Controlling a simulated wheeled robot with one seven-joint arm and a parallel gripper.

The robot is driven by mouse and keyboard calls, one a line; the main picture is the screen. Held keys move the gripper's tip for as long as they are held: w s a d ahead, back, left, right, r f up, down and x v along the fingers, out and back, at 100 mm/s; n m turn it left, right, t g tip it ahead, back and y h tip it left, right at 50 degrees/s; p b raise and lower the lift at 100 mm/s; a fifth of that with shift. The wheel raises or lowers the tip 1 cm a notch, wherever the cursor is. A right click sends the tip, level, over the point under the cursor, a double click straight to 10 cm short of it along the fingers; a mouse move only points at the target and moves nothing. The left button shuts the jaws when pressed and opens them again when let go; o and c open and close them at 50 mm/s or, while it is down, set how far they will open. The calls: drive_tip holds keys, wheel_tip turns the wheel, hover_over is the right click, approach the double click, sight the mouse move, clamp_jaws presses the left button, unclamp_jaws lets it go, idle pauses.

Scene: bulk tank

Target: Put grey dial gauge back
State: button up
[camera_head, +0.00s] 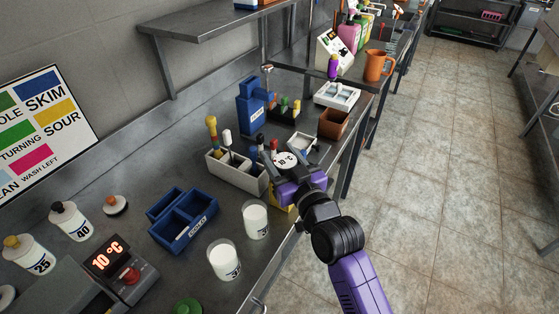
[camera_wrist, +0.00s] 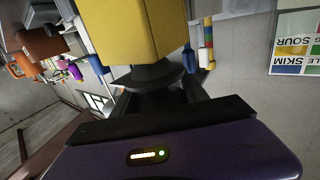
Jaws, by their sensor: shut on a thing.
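My gripper is shut on the gauge, though the fingers are partly hidden there. In the wrist view a dark round body (camera_wrist: 152,76), seemingly the gauge, lies between the dark fingers. A yellow block (camera_wrist: 150,30) is right beyond it; its yellow also shows below my gripper in the head view (camera_head: 281,207). I cannot tell whether the gauge touches the block.
A pale divided rack (camera_head: 248,182) with upright tools stands left of my gripper. Two white beakers (camera_head: 256,220) (camera_head: 224,260) and a blue divided box (camera_head: 184,235) are nearer. A brown box (camera_head: 333,124) and pale tray (camera_head: 303,144) lie beyond. The bench edge is close on the right.

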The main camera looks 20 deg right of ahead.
drive_tip(key=shift+f, duration=0.8)
drive_tip(key=shift+f, duration=0.15)
drive_tip(key=o, duration=1.5)
drive_tip(key=shift+r, duration=0.25)
drive_tip(key=s, duration=0.4)
drive_tip(key=s+b, duration=0.1)
drive_tip(key=s, duration=0.7)
drive_tip(key=shift+d+f, duration=0.1)
drive_tip(key=shift+d, duration=0.15)
